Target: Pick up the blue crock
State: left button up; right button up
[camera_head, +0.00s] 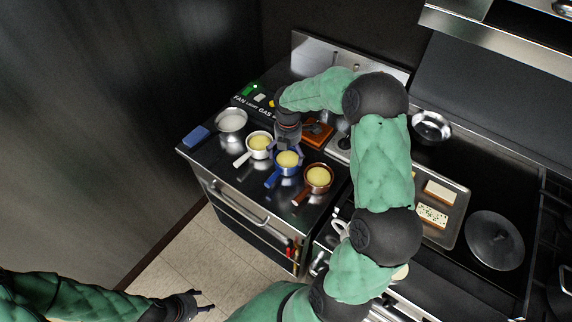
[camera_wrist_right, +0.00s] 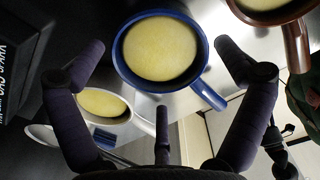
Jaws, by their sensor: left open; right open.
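The blue crock (camera_head: 288,172) holds something yellow and stands on the steel counter, its blue handle pointing to the lower left. It also shows in the right wrist view (camera_wrist_right: 209,94), with its round opening between and beyond the spread fingers. My right gripper (camera_head: 287,149) is open and empty, just above and behind the blue crock, partly covering its back rim. Whether a finger touches the crock I cannot tell. My left gripper (camera_head: 202,299) is open and empty, low in the head view, away from the counter.
A white crock (camera_head: 246,155) stands close on the left and a brown crock (camera_head: 304,195) close on the right, both with yellow contents. An orange-brown board (camera_head: 317,133) lies behind.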

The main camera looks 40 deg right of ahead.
aim_at(288, 159)
jog(key=shift+f+b, duration=0.4)
jog(key=shift+f, duration=2.2)
jog(key=c, duration=1.2)
jog(key=shift+r, duration=0.1)
